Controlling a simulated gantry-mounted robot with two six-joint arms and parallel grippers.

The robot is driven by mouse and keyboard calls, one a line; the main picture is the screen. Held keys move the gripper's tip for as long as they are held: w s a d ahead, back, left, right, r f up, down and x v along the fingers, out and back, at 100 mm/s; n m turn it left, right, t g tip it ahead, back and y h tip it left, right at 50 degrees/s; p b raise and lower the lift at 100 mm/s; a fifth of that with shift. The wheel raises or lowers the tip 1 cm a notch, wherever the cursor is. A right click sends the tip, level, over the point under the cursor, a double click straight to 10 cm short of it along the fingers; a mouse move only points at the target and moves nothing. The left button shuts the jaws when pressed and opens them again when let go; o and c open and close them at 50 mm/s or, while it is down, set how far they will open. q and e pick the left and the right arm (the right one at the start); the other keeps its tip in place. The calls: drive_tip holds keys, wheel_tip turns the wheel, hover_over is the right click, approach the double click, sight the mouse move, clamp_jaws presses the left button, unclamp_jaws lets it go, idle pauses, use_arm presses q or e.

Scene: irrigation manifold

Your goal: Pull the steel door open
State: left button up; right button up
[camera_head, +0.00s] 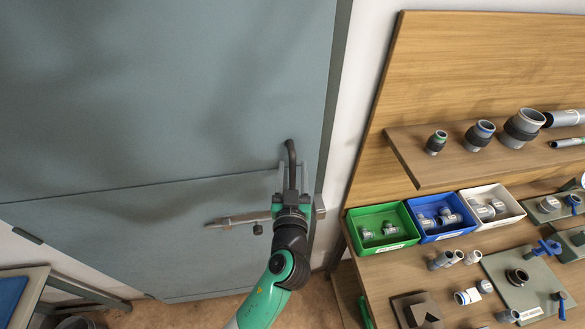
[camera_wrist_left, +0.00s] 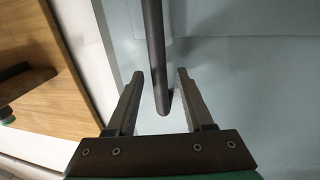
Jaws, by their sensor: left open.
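The steel door (camera_head: 160,100) is a large blue-grey panel filling the left of the head view. It looks shut against its frame (camera_head: 337,90). A dark vertical bar handle (camera_head: 291,152) stands near its right edge. My left gripper (camera_head: 292,168) is at the handle, with its fingers pointing to the door. In the left wrist view the handle (camera_wrist_left: 155,45) runs between the two open fingers (camera_wrist_left: 160,73), with a gap visible on each side. The handle's lower part is partly hidden by the gripper in the head view. My right gripper is not in view.
A grey metal lever (camera_head: 235,219) lies across the door behind my left wrist. To the right stands a wooden bench with green (camera_head: 382,208), blue (camera_head: 437,235) and white bins (camera_head: 508,224) of fittings. A shelf (camera_head: 410,153) holds pipe pieces. A table (camera_head: 35,285) is at lower left.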

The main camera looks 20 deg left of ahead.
use_arm(q)
drive_tip(key=shift+w+a, duration=0.15)
drive_tip(key=shift+w, duration=0.15)
drive_tip(key=shift+c, duration=0.2)
clamp_jaws()
idle(1.1)
